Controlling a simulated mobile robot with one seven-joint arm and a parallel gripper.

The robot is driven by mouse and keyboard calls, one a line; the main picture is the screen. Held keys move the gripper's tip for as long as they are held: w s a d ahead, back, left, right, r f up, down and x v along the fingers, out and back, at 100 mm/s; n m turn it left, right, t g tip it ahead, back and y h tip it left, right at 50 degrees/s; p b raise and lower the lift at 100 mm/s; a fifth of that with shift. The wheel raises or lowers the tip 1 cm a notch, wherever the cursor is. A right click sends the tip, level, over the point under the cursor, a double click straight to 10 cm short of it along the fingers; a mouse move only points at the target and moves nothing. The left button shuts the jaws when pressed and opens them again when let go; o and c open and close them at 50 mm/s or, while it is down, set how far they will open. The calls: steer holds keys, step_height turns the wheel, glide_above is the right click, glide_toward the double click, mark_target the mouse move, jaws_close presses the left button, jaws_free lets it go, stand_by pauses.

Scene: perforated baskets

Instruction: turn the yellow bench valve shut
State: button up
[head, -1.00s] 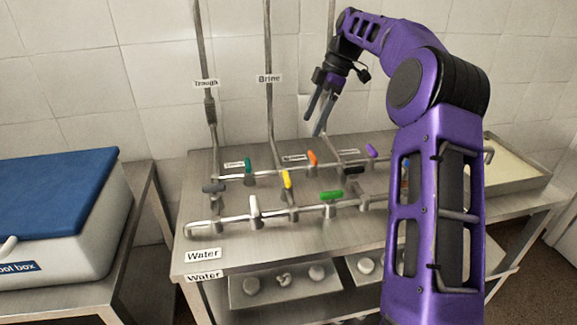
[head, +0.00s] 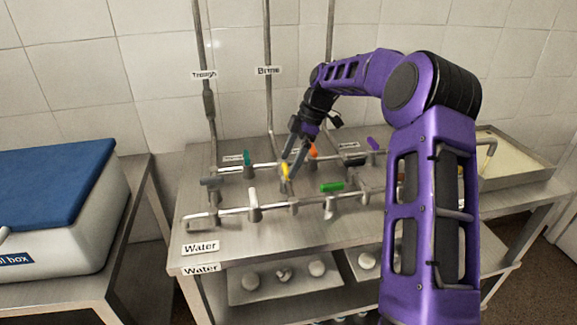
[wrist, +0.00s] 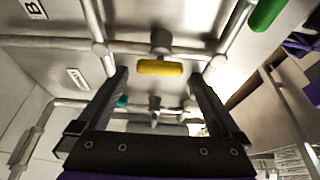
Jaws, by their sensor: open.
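The yellow bench valve (head: 285,171) has a yellow lever on a short pipe linking the front and back pipe runs. In the head view the lever stands nearly in line with that cross pipe. In the wrist view the yellow lever (wrist: 160,68) lies crosswise ahead of the fingertips, between their lines. My gripper (head: 290,160) is open and empty, reaching down from behind right, with its fingers close to the yellow lever. In the wrist view my gripper (wrist: 157,80) shows both fingers spread apart. Whether a finger touches the lever cannot be told.
Other levers stand close by: teal (head: 247,158), orange (head: 313,151), white (head: 253,197), green (head: 331,187), black (head: 354,160) and purple (head: 373,144). Upright pipes (head: 268,100) rise behind. A blue-lidded box (head: 50,185) stands left, and a shallow tray (head: 520,178) lies right.

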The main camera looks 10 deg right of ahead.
steer(key=shift+x, duration=0.8)
steer(key=c, duration=1.2)
